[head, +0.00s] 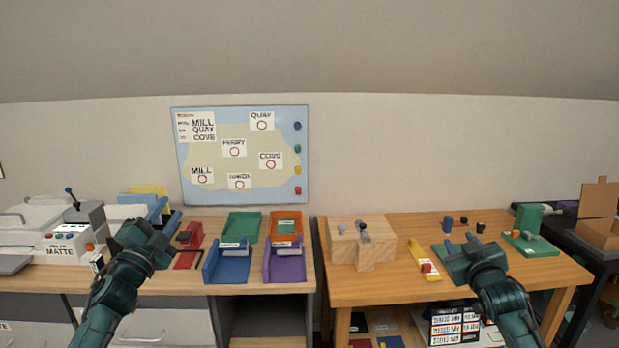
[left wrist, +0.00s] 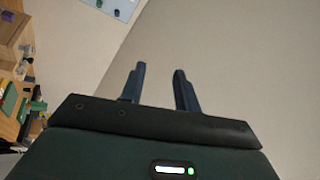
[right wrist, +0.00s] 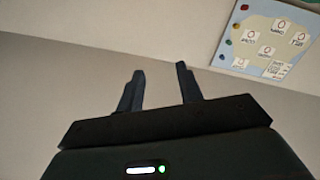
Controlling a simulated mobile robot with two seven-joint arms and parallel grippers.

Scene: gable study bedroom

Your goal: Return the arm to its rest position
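My left gripper (head: 165,217) is raised in front of the left desk in the head view. Its two fingers stand apart with nothing between them in the left wrist view (left wrist: 158,88). My right gripper (head: 458,245) is raised in front of the right wooden table in the head view. Its fingers are also apart and empty in the right wrist view (right wrist: 159,90). Both forearms come up from the bottom of the head view, and neither gripper appears to hold anything.
The left desk carries a machine marked MATTE (head: 65,245), a blue tray (head: 228,262), a purple tray (head: 284,264) and other trays. The right table (head: 390,285) carries a wooden block (head: 361,242), a yellow piece (head: 420,258) and a green fixture (head: 530,240). A map board (head: 243,155) hangs behind.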

